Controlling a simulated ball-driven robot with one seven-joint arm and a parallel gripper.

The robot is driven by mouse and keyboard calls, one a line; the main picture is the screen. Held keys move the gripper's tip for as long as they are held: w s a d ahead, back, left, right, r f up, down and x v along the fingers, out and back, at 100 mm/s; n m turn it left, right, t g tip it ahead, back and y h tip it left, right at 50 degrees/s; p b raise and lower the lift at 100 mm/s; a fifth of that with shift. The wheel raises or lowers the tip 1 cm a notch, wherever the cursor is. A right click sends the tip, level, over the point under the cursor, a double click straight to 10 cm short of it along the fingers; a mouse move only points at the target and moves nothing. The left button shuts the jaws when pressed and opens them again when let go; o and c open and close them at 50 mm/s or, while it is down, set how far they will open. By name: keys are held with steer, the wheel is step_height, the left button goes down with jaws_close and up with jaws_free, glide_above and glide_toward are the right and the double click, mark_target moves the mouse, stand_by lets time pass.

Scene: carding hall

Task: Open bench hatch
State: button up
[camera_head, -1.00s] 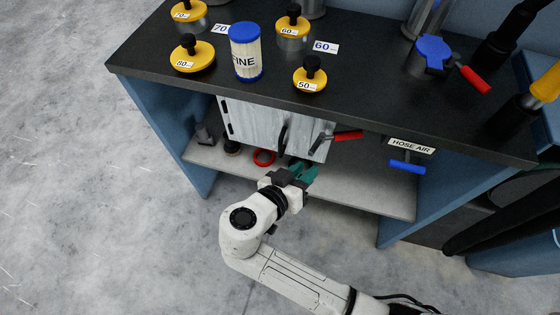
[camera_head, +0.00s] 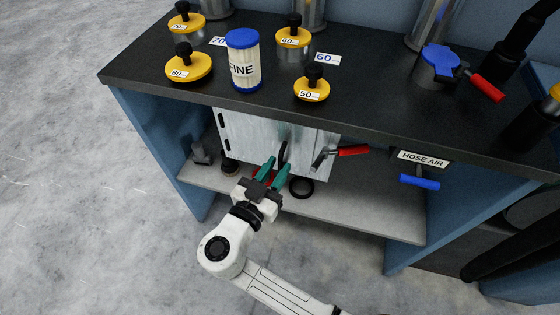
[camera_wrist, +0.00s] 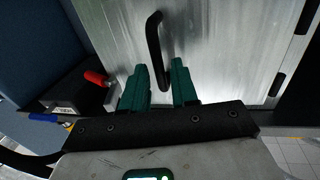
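The hatch (camera_head: 250,132) is a grey metal panel under the bench top; it looks shut. Black hinges run down its left edge in the head view. Its black bar handle (camera_head: 283,153) also shows in the wrist view (camera_wrist: 154,45). A grey lever with a red grip (camera_head: 353,151) sits at the hatch's right edge. My gripper (camera_head: 277,169) has teal fingers, spread apart, just in front of the handle's lower part. In the wrist view the gripper (camera_wrist: 160,75) has the handle's lower end in line with its gap. I cannot tell whether they touch.
A shelf (camera_head: 360,207) below holds a black ring (camera_head: 301,187) and small dark items. A blue-handled valve (camera_head: 420,182) hangs under the HOSE AIR label (camera_head: 423,159). The bench top (camera_head: 370,100) carries yellow-lidded jars and a FINE filter (camera_head: 243,62).

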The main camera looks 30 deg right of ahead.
steer(key=shift+x, duration=1.1)
steer(key=shift+c, duration=0.4)
jaws_close()
